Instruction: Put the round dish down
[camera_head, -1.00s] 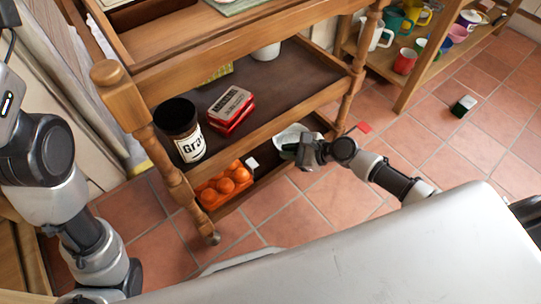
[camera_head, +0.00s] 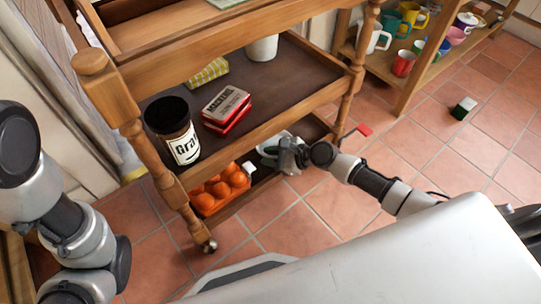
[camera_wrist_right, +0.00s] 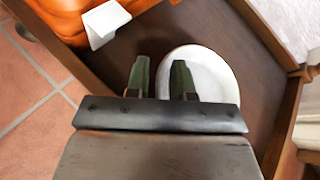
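The round dish (camera_wrist_right: 210,72) is white and lies on the brown lowest shelf (camera_wrist_right: 262,75) of the wooden trolley. In the head view only part of the dish (camera_head: 268,147) shows, behind my right gripper (camera_head: 283,157). In the right wrist view the two green fingers of my right gripper (camera_wrist_right: 159,78) stand apart, one over the dish and one just outside its left rim. A gap shows between fingers and rim. My left arm is at the left of the head view; its gripper is out of view.
An orange carton (camera_head: 220,189) with round orange items stands left of the dish, with a small white block (camera_wrist_right: 105,22) at its corner. The middle shelf above holds a dark jar (camera_head: 172,130) and red boxes (camera_head: 227,108). A trolley post (camera_head: 345,105) stands to the right.

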